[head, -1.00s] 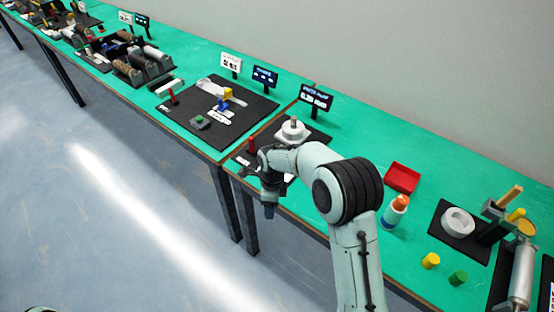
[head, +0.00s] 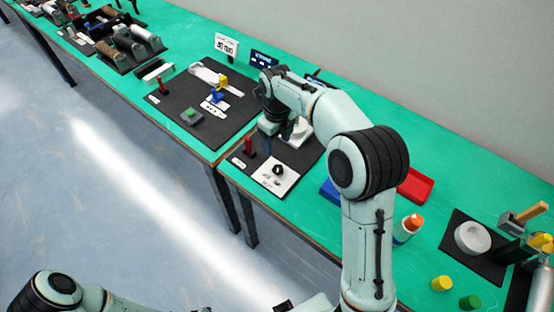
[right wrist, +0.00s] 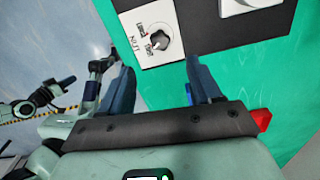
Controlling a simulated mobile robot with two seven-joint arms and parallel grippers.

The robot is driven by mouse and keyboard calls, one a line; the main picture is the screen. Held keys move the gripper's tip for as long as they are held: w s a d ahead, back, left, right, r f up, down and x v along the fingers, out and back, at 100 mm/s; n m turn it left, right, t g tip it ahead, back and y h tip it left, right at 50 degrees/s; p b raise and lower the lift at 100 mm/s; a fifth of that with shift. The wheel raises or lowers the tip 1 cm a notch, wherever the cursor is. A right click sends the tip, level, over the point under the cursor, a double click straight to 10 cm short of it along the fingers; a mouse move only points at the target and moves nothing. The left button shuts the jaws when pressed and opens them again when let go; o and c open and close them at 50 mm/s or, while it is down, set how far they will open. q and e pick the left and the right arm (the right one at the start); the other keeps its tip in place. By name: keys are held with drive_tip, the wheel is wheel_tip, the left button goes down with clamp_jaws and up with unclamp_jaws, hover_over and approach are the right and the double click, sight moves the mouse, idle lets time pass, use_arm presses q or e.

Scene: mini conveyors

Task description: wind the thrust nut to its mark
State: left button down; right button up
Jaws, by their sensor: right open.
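A black mat (head: 240,171) holds a white round-topped fixture (head: 299,133), partly hidden behind my right arm. On the mat's front lies a white plate (head: 266,179) with a dark knob (head: 278,170) and small marks. The knob (right wrist: 159,41) shows in the right wrist view, beyond my fingers and apart from them. My right gripper (head: 267,143) is over the mat, beside the white fixture; its fingers (right wrist: 160,78) are apart with nothing between them. My left arm shows at the lower left, its gripper out of sight.
A red upright handle (head: 249,146) stands at the mat's left. A blue tray (head: 330,191) and a red tray (head: 416,186) lie to the right. A bottle (head: 408,228) and yellow and green cylinders (head: 441,283) stand farther right. Another black mat (head: 190,98) lies left.

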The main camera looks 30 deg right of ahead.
sight(277, 167)
wheel_tip(277, 167, down, 12)
drive_tip(key=shift+r+b, duration=0.15)
drive_tip(key=shift+b, duration=0.3)
use_arm(q)
drive_tip(key=shift+s+f, duration=0.6)
drive_tip(key=shift+f, duration=0.15)
use_arm(e)
drive_tip(key=c, duration=1.1)
drive_tip(key=shift+o, duration=0.2)
drive_tip(key=shift+n, duration=0.4)
